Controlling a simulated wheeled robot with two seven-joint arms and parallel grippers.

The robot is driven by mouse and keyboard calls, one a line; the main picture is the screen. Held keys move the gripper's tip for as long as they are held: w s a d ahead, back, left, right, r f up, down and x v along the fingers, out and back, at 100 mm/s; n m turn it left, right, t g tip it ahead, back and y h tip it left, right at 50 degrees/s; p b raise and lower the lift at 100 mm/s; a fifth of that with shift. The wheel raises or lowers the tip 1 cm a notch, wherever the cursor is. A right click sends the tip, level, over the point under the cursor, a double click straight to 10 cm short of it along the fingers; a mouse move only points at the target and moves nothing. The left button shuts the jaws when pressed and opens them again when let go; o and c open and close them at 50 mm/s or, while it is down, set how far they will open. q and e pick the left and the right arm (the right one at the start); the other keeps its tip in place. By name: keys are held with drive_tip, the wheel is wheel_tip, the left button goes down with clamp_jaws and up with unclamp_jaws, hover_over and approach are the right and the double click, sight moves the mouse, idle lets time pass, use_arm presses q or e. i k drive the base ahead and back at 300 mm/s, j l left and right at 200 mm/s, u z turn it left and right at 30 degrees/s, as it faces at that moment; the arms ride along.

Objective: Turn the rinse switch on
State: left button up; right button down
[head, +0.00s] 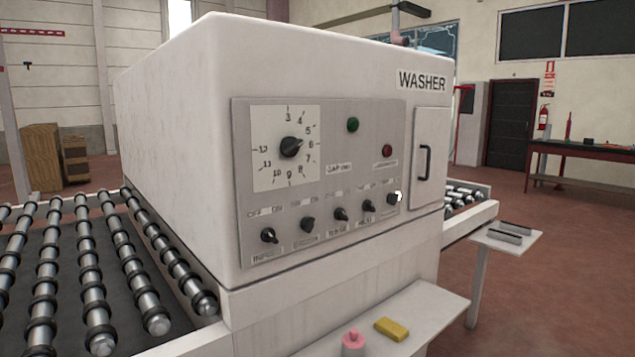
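The washer's grey control panel (222,170) faces me at an angle in the head view. A row of several black rotary knobs runs along its lower part, with small OFF and ON marks above. The third knob from the left (340,214) has a label (337,230) below it that seems to read RINSE, though the print is blurred. I cannot tell for sure which way its pointer is set. Neither of my grippers is in view.
A large numbered dial (291,147), a green button (353,125) and a red button (387,151) sit above the knobs. A handled door (431,125) is to the right. A shelf (440,303) below the panel holds a pink bottle (353,342) and a yellow block (392,328). Rollers (90,280) lie left.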

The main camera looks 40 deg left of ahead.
sight(340, 214)
drive_tip(key=j+u, duration=0.1)
drive_tip(key=u, duration=0.95)
drive_tip(key=k+j, duration=0.05)
